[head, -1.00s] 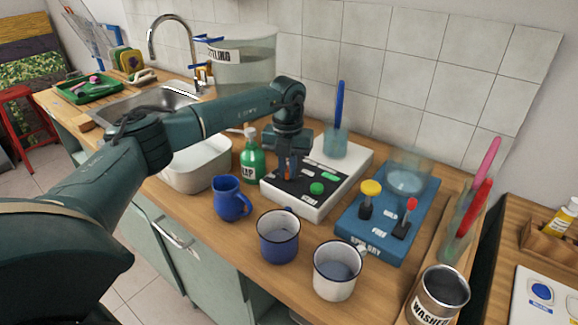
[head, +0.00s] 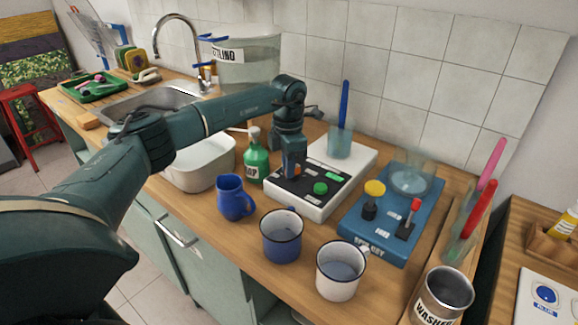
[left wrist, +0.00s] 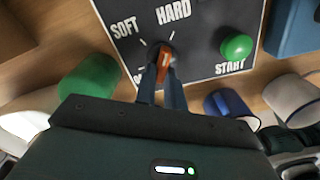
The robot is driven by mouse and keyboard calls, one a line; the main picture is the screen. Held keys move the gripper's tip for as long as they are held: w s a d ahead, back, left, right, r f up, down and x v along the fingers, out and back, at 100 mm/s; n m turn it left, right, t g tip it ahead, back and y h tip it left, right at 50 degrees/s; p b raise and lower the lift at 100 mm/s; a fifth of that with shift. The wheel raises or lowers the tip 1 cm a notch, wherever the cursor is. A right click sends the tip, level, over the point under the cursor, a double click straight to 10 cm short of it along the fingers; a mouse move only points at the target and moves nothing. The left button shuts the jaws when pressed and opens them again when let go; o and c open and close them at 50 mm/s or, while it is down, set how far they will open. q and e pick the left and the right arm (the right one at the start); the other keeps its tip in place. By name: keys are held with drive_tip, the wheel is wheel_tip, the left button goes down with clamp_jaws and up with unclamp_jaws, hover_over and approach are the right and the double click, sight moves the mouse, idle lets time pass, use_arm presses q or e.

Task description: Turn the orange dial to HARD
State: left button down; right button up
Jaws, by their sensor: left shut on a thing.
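The orange dial (left wrist: 163,63) sits on the black panel (left wrist: 208,30) of a white box (head: 347,163). In the left wrist view its narrow grip leans slightly right of straight up, roughly toward the word HARD (left wrist: 174,13). The word SOFT (left wrist: 124,27) is to the left, and another label is mostly hidden by the fingers. My left gripper (left wrist: 162,80) points down and is shut on the dial, one finger on each side; in the head view the gripper (head: 293,170) hides most of it. A green START button (left wrist: 236,46) is beside the dial. My right gripper is not in view.
A green soap bottle (head: 256,160) stands close left of the box. A blue jug (head: 233,198), a blue mug (head: 282,238) and a white mug (head: 340,272) stand in front. A blue device (head: 397,215) with yellow and red knobs is at the right.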

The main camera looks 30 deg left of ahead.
use_arm(q)
drive_tip(key=shift+w+a+m, duration=0.1)
drive_tip(key=shift+m, duration=0.9)
drive_tip(key=shift+r, duration=0.1)
drive_tip(key=c, duration=1.5)
unclamp_jaws()
wheel_tip(320, 180, up, 13)
drive_tip(key=shift+r+b, duration=0.1)
drive_tip(key=shift+b, duration=0.6)
